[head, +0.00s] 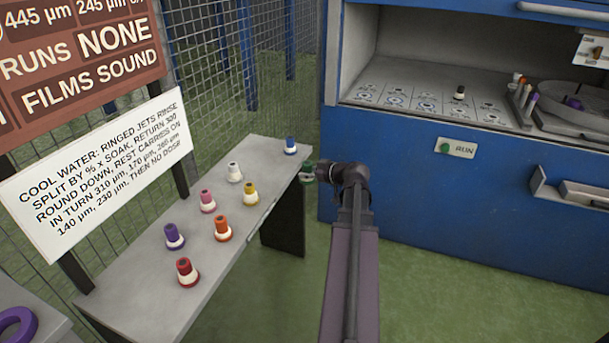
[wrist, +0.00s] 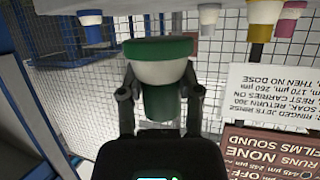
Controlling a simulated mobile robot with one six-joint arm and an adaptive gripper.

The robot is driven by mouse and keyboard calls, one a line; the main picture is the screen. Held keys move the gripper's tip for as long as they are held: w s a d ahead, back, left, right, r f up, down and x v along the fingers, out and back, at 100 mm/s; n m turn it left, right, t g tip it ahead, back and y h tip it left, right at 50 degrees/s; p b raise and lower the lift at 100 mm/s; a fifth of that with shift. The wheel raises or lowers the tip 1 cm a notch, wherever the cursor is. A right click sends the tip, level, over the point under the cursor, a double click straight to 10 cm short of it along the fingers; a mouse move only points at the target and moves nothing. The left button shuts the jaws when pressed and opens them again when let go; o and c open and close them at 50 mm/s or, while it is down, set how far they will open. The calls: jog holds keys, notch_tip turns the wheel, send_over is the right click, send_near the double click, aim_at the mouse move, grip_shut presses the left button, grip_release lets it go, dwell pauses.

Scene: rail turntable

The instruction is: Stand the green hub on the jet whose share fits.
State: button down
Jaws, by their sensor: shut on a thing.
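My gripper (head: 316,172) is shut on the green hub (head: 307,176), held beside the far right corner of the grey table. In the wrist view the green hub (wrist: 158,72) sits between both fingers, with a green rim, a white middle and a green narrower end. That view appears upside down. The jets (head: 425,105) are small printed marks, some ringed, on the pale deck inside the blue cabinet. Their labels are too small to read. One dark-topped hub (head: 459,92) stands on a mark there.
The grey table (head: 140,265) bears several hubs, including a blue hub (head: 290,146) and a red hub (head: 187,272). A white sign (head: 100,175) mentions ringed jets and soak. A green RUN button (head: 446,147) is on the cabinet front. Green floor lies between table and cabinet.

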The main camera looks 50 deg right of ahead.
aim_at(308, 163)
dwell(0.3)
jog(key=shift+r, duration=0.1)
jog(key=shift+w+r+p, duration=0.1)
jog(key=shift+r+p, duration=0.3)
jog(key=shift+p, duration=0.05)
notch_tip(308, 163, up, 22)
jog(key=p, duration=2.1)
jog(key=shift+f+p, duration=0.2)
jog(key=shift+p, duration=0.15)
